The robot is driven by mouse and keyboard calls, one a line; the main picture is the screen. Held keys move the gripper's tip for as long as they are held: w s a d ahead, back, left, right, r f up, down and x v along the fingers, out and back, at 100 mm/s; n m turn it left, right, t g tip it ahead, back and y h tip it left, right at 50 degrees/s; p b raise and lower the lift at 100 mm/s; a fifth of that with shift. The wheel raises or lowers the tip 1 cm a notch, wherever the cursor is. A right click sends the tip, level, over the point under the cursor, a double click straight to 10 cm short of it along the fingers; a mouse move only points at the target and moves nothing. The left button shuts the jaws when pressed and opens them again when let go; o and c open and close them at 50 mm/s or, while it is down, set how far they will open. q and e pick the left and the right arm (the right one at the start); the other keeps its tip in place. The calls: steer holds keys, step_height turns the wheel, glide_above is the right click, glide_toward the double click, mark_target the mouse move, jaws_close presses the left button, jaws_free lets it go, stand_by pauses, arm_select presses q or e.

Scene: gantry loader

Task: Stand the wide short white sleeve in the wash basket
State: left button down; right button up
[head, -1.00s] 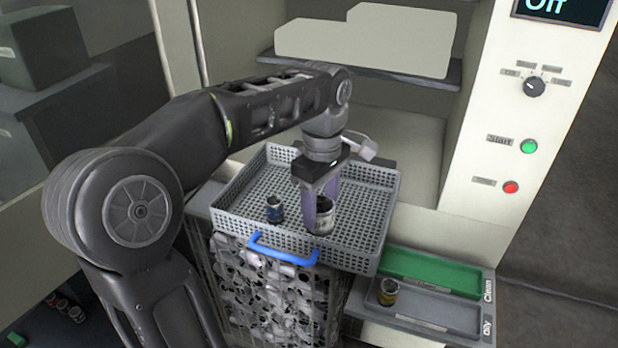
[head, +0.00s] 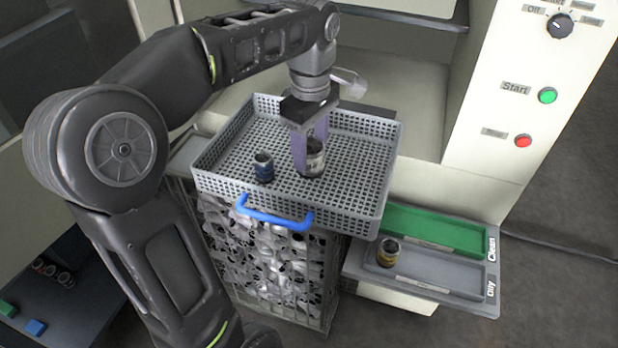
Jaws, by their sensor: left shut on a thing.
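The wash basket (head: 345,217) is a grey perforated tray with a blue handle (head: 274,218) on its front side. The white sleeve (head: 314,163), with dark smudges, is upright inside the basket, right of its middle. My left gripper (head: 311,155) points down from above and is shut on the white sleeve. Its fingers cover part of the sleeve, and I cannot tell whether the sleeve touches the basket floor. A blue sleeve (head: 263,168) stands in the basket to the left, apart from the white one. My right gripper is not in view.
A yellow-banded sleeve (head: 388,253) stands in the grey oily tray (head: 450,281), in front of the green clean tray (head: 436,229). The machine panel (head: 520,100) rises at the right. The basket sits on a wire-sided crate (head: 270,262). The basket's right part is clear.

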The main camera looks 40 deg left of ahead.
mark_target(310, 172)
arm_select(q)
step_height(310, 172, down, 3)
steer(key=shift+r, duration=0.2)
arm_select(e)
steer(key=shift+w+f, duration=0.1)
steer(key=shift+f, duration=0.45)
arm_select(q)
step_height(310, 172, down, 3)
steer(key=shift+r, duration=0.1)
steer(key=shift+f, duration=0.5)
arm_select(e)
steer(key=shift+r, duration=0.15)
arm_select(q)
steer(key=shift+f, duration=0.1)
steer(key=c, duration=1.1)
jaws_free()
steer(key=shift+f, duration=0.1)
steer(key=o, duration=0.5)
